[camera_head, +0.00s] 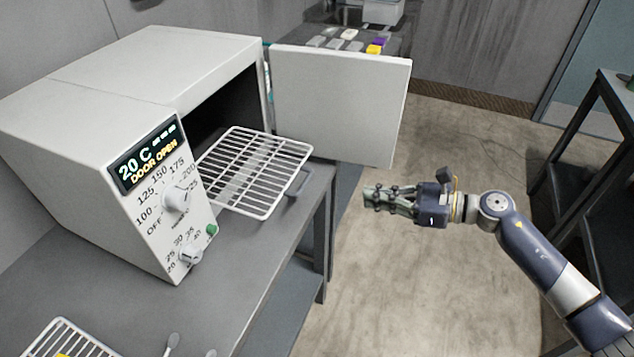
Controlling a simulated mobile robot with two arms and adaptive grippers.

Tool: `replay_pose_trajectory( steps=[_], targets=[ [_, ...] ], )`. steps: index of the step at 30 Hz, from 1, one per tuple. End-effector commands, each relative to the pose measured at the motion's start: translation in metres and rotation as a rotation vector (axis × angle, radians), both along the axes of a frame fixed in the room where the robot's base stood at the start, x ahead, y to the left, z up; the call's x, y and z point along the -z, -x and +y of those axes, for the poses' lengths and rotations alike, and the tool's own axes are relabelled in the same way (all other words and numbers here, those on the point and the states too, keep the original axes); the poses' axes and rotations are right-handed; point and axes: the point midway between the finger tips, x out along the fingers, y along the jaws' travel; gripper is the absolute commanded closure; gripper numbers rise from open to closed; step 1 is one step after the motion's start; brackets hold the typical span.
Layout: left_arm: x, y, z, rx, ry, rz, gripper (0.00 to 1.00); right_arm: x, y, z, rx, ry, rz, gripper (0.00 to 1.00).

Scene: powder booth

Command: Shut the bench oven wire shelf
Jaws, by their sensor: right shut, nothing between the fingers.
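The bench oven (163,70) stands on a grey bench at the left, and its panel reads "20 C" and "DOOR OPEN". Its door (340,104) is swung wide open. The white wire shelf (262,207) sticks far out of the dark chamber over the bench, with a grey handle (299,183) at its front right. The shelf's rear end is hidden inside the oven. My right gripper (372,198) is shut and empty, in the air to the right of the shelf handle and apart from it, fingers pointing left. My left gripper is out of view.
The open door stands behind the shelf. The bench (235,262) ends just right of the shelf, with open floor (400,290) beyond. A wire rack (62,340) lies at the front left. Small coloured items sit behind the door. A dark table (610,140) stands at the far right.

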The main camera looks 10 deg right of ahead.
Motion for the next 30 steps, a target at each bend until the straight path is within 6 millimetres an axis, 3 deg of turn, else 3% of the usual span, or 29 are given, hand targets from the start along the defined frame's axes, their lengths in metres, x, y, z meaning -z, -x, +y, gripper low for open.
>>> replay_pose_trajectory(
  steps=[3,7,11,18,30],
  targets=[
    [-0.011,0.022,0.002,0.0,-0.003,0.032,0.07,-0.002,-0.011,0.017,0.0,-0.007,-0.001,1.0],
    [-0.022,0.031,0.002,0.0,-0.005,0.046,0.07,0.003,-0.026,0.04,0.002,-0.009,0.001,1.0],
    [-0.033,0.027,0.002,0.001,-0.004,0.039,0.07,0.009,-0.041,0.062,0.004,-0.01,0.003,1.0],
    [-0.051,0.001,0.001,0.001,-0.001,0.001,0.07,0.019,-0.062,0.094,0.004,-0.009,0.004,1.0],
    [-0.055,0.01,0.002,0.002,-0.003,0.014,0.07,0.027,-0.071,0.108,0.004,-0.006,0.004,1.0]
  ],
)
